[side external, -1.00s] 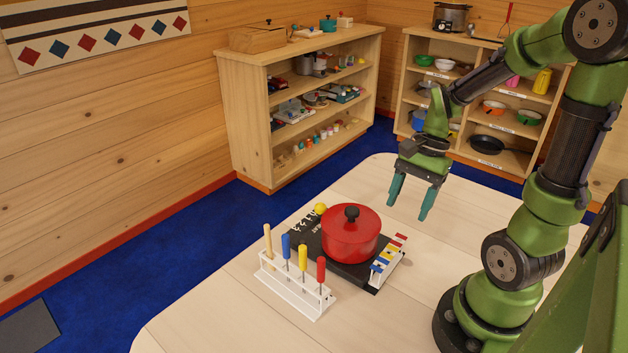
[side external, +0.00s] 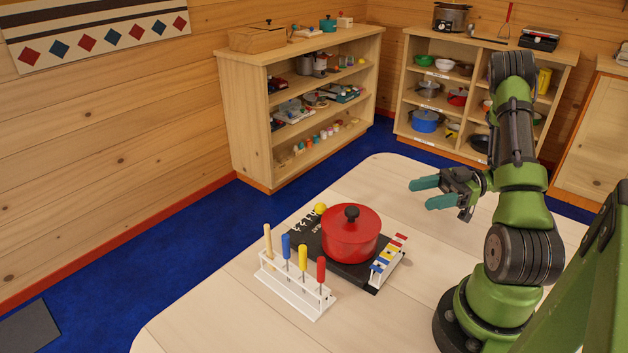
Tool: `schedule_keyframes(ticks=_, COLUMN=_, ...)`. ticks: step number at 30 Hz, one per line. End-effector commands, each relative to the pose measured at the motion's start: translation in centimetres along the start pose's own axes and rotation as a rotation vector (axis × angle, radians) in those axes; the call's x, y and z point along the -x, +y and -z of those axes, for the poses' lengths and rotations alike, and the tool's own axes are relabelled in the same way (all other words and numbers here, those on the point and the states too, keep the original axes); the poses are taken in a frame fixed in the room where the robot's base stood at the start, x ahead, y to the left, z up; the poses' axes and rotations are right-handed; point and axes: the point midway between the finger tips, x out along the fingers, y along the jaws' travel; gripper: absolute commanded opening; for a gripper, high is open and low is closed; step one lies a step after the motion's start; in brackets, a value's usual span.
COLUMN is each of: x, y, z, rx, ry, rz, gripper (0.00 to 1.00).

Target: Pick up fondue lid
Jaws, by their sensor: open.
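The fondue lid (side external: 352,219) is red with a black knob and sits on top of the red fondue pot (side external: 347,244). The pot stands on a black board (side external: 355,271) on the pale table. My gripper (side external: 430,192) is open and empty. It is above the table, to the right of the pot and higher in the picture, with its teal fingers pointing left. It is apart from the lid.
A white rack (side external: 301,290) holds upright forks with coloured handles in front of the pot. A small white holder (side external: 389,260) with coloured strips is at the board's right edge. A yellow ball (side external: 320,209) lies at its back left. Wooden shelves (side external: 256,127) stand behind.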

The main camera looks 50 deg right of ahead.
Motion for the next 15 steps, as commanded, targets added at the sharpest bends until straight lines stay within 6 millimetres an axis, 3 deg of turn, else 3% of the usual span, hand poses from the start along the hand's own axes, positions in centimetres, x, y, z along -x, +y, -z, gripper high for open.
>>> schedule_keyframes(ticks=9, x=-6.8, y=-0.1, z=0.0, rx=0.001, ry=0.000, rz=0.009, gripper=0.62)
schedule_keyframes(ticks=15, x=-10.0, y=-0.1, z=0.0, rx=0.003, ry=-0.001, rz=0.007, gripper=0.62)
